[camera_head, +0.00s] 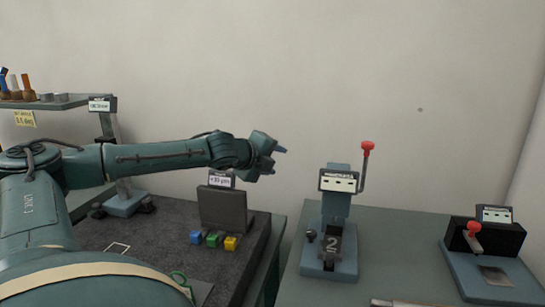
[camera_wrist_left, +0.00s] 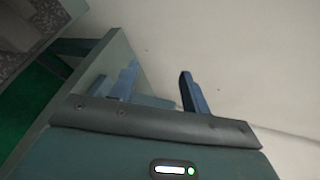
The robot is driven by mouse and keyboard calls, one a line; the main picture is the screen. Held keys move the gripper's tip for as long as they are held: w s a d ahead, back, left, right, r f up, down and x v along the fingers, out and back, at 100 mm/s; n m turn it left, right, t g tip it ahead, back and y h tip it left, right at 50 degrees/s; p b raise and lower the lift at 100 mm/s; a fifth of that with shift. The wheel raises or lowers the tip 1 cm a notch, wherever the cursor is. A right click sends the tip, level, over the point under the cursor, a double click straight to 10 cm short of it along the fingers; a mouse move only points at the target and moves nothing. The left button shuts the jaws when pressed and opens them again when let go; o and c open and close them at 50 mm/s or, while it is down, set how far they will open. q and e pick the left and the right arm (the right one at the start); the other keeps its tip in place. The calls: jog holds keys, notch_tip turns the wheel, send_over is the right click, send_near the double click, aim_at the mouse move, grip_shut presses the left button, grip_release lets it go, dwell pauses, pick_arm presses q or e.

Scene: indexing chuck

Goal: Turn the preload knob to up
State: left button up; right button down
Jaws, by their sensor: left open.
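My left gripper (camera_head: 277,160) is open and empty, held in the air above and behind the dark upright plate. Its two fingers show apart in the left wrist view (camera_wrist_left: 160,85). To its right, a blue-grey fixture (camera_head: 338,212) stands on the table, with a red-topped lever (camera_head: 366,162) pointing up and a block marked 2 (camera_head: 333,245). A small dark round knob (camera_head: 311,236) sits at its left side, apart from my gripper. I cannot read a label naming the preload knob, nor tell this knob's setting. My right gripper is out of view.
A second fixture (camera_head: 489,252) with a red-ended handle stands at the right. Blue, green and yellow blocks (camera_head: 213,240) lie before the dark plate (camera_head: 223,208) on the left bench. A gap separates the benches. A shelf (camera_head: 50,104) stands at far left.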

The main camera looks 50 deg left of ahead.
pick_arm(q)
jog(key=shift+o, duration=0.2)
jog(key=n+g+h+p, duration=0.45)
jog(key=g+h, duration=0.25)
jog(key=g, duration=0.4)
send_near(311, 231)
jog(key=shift+g, duration=0.3)
jog(key=x, duration=0.6)
jog(key=shift+w+d+f, duration=0.15)
jog(key=shift+w+f, duration=0.05)
jog(key=shift+f, duration=0.15)
jog(key=shift+w+d+f+p, duration=0.1)
jog(key=shift+d+f+p, duration=0.2)
jog(key=shift+f, duration=0.4)
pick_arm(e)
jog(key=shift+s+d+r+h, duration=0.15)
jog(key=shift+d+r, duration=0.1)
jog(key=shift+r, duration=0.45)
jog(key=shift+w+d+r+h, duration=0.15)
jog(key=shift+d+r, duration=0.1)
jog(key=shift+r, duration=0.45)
pick_arm(q)
jog(key=shift+c, duration=0.2)
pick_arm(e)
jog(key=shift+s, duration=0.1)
